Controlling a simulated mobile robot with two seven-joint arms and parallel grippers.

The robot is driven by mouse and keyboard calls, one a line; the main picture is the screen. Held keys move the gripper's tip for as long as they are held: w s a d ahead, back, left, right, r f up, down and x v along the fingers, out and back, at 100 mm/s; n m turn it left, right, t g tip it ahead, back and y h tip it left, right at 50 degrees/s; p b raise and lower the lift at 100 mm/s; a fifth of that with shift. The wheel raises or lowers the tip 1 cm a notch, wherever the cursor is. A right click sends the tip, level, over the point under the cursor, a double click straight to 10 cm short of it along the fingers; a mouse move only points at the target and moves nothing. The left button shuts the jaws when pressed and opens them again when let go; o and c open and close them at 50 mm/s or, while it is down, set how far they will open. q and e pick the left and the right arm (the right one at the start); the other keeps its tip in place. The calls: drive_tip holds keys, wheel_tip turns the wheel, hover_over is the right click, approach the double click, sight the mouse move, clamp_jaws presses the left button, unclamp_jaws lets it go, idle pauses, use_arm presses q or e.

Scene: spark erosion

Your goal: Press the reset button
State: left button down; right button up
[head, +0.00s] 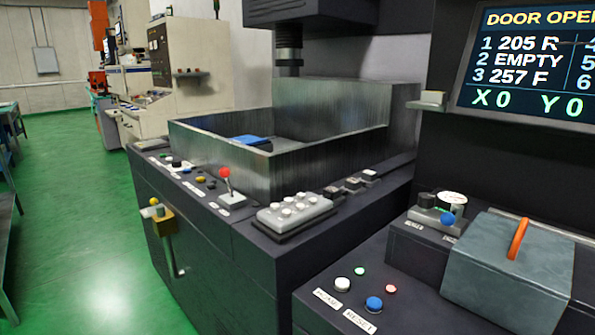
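The reset button is a blue round button (374,304) on the dark panel at the lower right. A white label reading RESET (360,321) lies just in front of it. A white button (342,284) sits to its left, with its own label (327,302), whose text is hard to read. A small green light (360,271) and a red light (390,288) are behind the two buttons. Nothing covers the blue button. Neither of my grippers is in view.
A grey box with an orange handle (518,239) stands right of the buttons. A gauge with a blue knob (447,218) is behind them. A screen (530,60) reads DOOR OPEN. A metal tank (225,150), red-topped lever (225,175) and keypad (292,212) are further left.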

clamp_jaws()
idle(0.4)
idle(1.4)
